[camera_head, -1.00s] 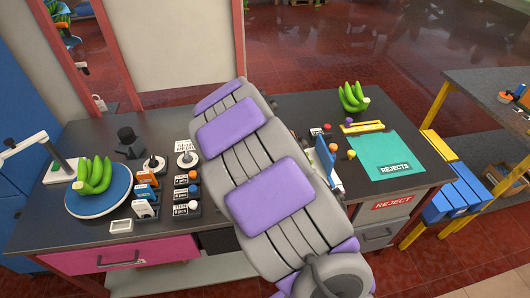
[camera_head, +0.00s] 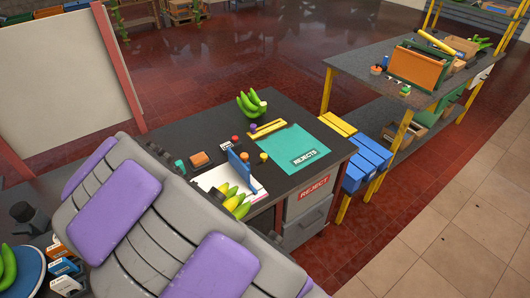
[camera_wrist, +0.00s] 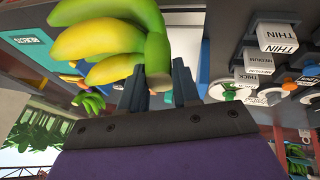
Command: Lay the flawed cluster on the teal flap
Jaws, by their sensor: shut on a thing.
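A yellow-green banana cluster (camera_wrist: 115,35) hangs in my gripper (camera_wrist: 160,92), whose dark fingers are shut on its stem. No flaw is clearly visible on the held cluster.
A green cluster (camera_head: 250,103) rests on the desk behind a yellow tray (camera_head: 266,128). A blue upright panel (camera_head: 239,168) and small coloured knobs stand left of the flap. Another cluster (camera_head: 8,268) is on a blue round plate (camera_head: 30,270). Blue and yellow crates (camera_head: 365,160) stand right of the desk.

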